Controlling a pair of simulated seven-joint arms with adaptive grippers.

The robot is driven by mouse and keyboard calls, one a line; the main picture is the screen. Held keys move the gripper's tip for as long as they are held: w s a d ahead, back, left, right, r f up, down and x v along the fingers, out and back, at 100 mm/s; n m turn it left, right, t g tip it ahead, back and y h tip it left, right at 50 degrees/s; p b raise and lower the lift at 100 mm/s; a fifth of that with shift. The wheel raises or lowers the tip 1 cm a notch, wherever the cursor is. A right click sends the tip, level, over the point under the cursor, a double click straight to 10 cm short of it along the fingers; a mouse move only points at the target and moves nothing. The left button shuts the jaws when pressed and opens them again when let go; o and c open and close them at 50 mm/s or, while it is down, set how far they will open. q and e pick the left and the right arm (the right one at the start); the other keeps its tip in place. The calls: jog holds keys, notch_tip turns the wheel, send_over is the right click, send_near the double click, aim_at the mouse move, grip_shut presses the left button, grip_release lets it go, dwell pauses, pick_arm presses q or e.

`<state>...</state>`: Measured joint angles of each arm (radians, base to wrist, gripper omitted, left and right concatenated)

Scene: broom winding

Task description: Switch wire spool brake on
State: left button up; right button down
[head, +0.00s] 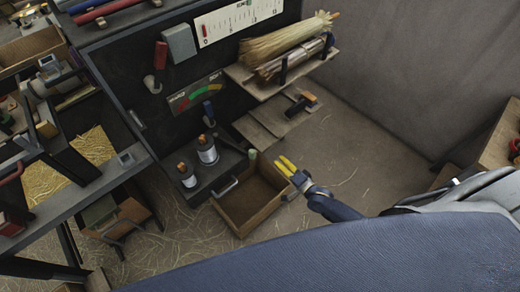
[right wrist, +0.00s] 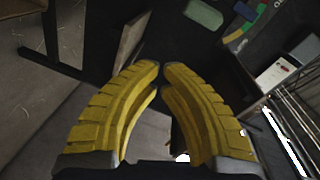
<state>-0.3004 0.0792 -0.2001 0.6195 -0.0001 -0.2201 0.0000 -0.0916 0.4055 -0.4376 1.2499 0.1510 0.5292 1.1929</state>
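Two wire spools, a nearer one (head: 188,178) and a farther one (head: 207,153), stand upright on a dark shelf in the head view. Behind them a blue-handled lever (head: 208,109) sits below a coloured gauge (head: 196,92). A red-handled lever (head: 160,56) is on the dark panel further up and left. I cannot tell which lever is the brake. My right gripper (head: 285,164), with yellow fingers, is empty and clear of the levers, right of the spools by the drawer. In the right wrist view its fingertips (right wrist: 160,68) nearly meet. My left gripper is not seen.
A wooden shelf (head: 268,80) holds straw bundles. Left is a dark-framed bench (head: 60,205) with straw (head: 55,175). Straw-strewn floor (head: 365,150) is free on the right.

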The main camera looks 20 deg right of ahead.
jog(key=shift+w+a+r+m+t, duration=0.1)
jog(key=shift+r+m+t, duration=0.2)
jog(key=shift+r+m, duration=0.5)
jog(key=shift+w+a+r+m+t, duration=0.1)
jog(key=shift+r+m+t, duration=0.3)
jog(key=shift+m, duration=0.7)
jog(key=shift+r, duration=0.1)
jog(key=w+a, duration=0.6)
jog(key=w, duration=0.1)
jog(key=shift+a, duration=0.1)
